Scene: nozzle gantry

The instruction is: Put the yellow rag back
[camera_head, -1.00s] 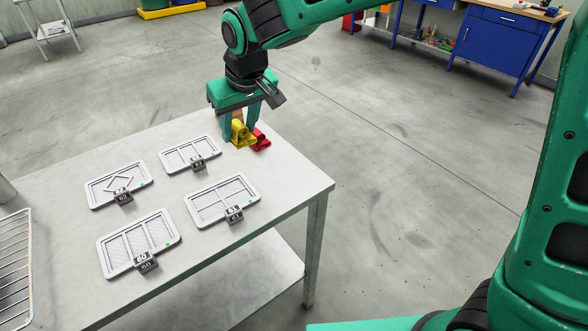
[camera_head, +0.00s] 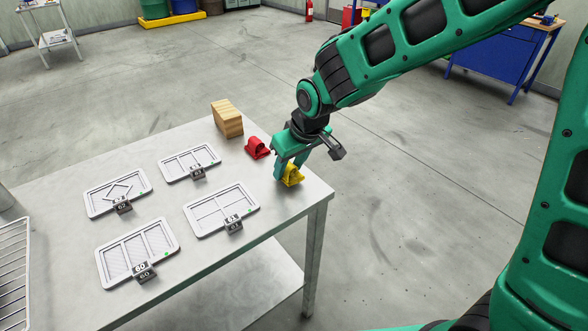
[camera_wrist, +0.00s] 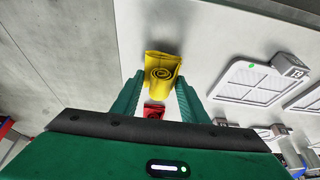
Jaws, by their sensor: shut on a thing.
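The yellow rag (camera_head: 292,177) is a rolled cloth near the right end of the table. My gripper (camera_head: 284,172) is over it, with its fingers on either side of the rag. In the wrist view the yellow rag (camera_wrist: 161,72) shows its spiral roll between the two green fingertips of my gripper (camera_wrist: 160,88). The gripper is shut on it. The rag is at or just above the table top; I cannot tell whether it touches. The red rag (camera_head: 257,147) lies on the table to the left of my gripper, and a part of it (camera_wrist: 153,111) shows in the wrist view.
A wooden block (camera_head: 227,119) stands at the table's back edge. Several framed panels with number tags, such as the one tagged 61 (camera_head: 208,205), lie on the table (camera_head: 215,262). A wire rack (camera_head: 14,270) is at the left edge.

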